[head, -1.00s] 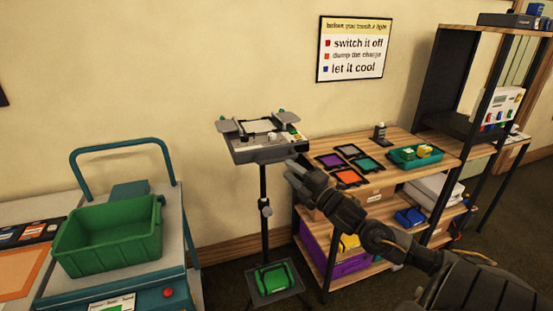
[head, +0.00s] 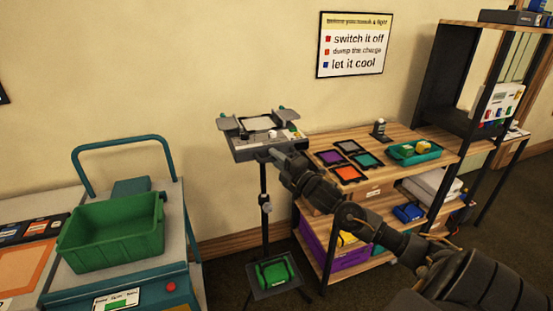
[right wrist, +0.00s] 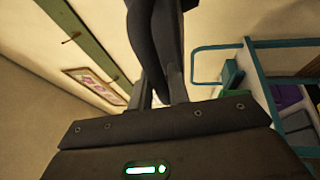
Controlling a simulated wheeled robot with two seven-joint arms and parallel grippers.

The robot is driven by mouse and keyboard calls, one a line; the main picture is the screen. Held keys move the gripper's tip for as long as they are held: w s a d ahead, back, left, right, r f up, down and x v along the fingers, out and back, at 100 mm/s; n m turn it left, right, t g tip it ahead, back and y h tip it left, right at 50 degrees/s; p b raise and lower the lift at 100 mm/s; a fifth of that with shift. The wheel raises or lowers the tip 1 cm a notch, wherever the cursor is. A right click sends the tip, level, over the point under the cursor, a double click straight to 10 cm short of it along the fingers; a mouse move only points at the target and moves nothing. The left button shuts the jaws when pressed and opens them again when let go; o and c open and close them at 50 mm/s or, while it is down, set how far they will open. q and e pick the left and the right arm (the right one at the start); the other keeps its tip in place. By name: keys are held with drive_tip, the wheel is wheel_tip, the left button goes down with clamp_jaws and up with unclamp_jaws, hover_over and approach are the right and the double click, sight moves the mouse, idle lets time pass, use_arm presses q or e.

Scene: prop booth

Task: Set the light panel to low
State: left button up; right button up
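The light panel (head: 262,148) is a grey box on a thin black stand against the wall, with flaps at its top and small controls along its front edge. Its setting is too small to read. My right gripper (head: 272,157) is just below and in front of the panel's front right edge; I cannot tell whether it touches. Its dark fingers look closed together with nothing visible between them. They also show in the right wrist view (right wrist: 165,60), where I cannot make out the panel. My left gripper is not in view.
A wooden shelf (head: 318,140) stands right of the panel, holding coloured framed filters and a teal tray (head: 401,157). A cart with a green bin (head: 112,232) is at left. A green-topped object (head: 273,273) sits low on the stand. A sign (head: 355,66) hangs above.

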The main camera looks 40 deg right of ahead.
clamp_jaws()
drive_tip(key=shift+f, duration=0.1)
